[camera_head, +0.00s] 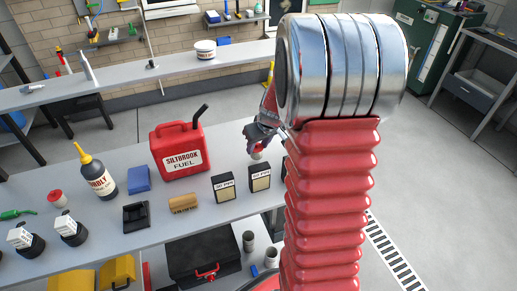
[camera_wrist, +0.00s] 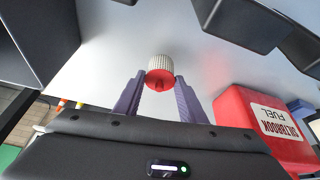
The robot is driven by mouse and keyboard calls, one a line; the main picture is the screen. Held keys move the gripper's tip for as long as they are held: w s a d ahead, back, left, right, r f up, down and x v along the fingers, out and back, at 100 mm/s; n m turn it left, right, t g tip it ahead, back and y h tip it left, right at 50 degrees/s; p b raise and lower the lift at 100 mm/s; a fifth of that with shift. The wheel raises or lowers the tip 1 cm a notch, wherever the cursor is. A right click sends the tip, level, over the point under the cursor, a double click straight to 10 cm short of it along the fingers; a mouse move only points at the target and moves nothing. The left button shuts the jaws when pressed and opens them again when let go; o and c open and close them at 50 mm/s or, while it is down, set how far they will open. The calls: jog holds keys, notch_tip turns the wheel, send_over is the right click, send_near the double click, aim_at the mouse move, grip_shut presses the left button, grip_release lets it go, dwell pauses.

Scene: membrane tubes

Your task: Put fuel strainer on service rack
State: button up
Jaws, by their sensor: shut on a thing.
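The fuel strainer, as I take it, is a small part with a red end and a white ribbed body (camera_wrist: 161,64). In the wrist view it sits between the purple fingertips of my gripper (camera_wrist: 160,82), which is shut on it. In the head view my gripper (camera_head: 260,141) is low over the right part of the workbench, with the red and white part (camera_head: 257,153) under it. I cannot tell whether the part touches the bench. No service rack can be told for certain in either view.
A red fuel can (camera_head: 178,155) stands left of my gripper and also shows in the wrist view (camera_wrist: 262,130). Two dark labelled boxes (camera_head: 223,188) stand in front. A similar red and white part (camera_head: 57,198) lies at the left. The grey workbench (camera_head: 110,235) also holds bottles.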

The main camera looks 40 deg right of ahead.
jog(key=shift+f, duration=0.95)
jog(key=o, duration=1)
jog(key=shift+o, duration=0.2)
jog(key=v, duration=1.2)
